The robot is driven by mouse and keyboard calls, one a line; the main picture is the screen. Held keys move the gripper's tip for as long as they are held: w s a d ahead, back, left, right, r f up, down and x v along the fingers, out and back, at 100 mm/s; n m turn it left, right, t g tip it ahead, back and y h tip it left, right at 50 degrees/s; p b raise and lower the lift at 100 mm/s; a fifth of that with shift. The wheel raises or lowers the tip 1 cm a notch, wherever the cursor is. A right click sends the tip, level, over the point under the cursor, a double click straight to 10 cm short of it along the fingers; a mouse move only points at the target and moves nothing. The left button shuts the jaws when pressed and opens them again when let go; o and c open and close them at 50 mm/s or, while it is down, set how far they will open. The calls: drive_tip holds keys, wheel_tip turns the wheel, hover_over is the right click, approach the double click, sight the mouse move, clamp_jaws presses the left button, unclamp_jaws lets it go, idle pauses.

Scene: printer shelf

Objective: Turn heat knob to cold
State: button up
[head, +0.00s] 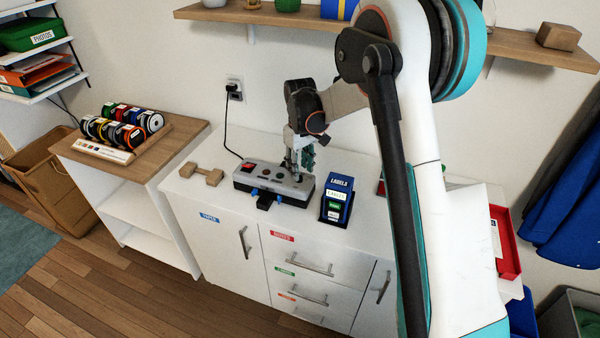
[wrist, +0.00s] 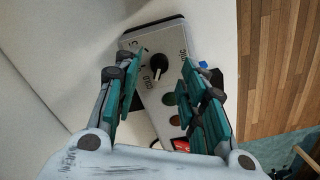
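The heat knob (wrist: 159,66) is a small black dial on the top of a grey control box (wrist: 140,45) in the wrist view. Printed words surround it; one just below looks like "COLD", but the lettering is too small to read surely. A pale mark shows on the knob, but its exact pointing is unclear. My gripper (wrist: 160,74) is open, with one teal finger on each side of the knob, and no contact shows. In the head view, my gripper (head: 303,158) is over the right end of the box (head: 262,187) and hides the knob.
The box has a red switch (head: 249,165) and round buttons, and sits on a white cabinet (head: 190,185). A blue label holder (head: 338,192) stands close on its right. A wooden piece (head: 201,174) lies on its left. A wall shelf (head: 260,17) hangs above.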

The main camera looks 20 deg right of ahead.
wheel_tip(320, 180, up, 9)
idle(0.3)
drive_tip(key=s+r+m+t, duration=0.1)
drive_tip(key=s+r+t, duration=0.1)
drive_tip(key=s+r, duration=0.55)
drive_tip(key=s+r+m+t, duration=0.2)
drive_tip(key=s+r, duration=0.2)
drive_tip(key=s, duration=0.6)
drive_tip(key=s+f+m+t, duration=0.2)
drive_tip(key=s+f+t, duration=0.1)
drive_tip(key=s, duration=1.3)
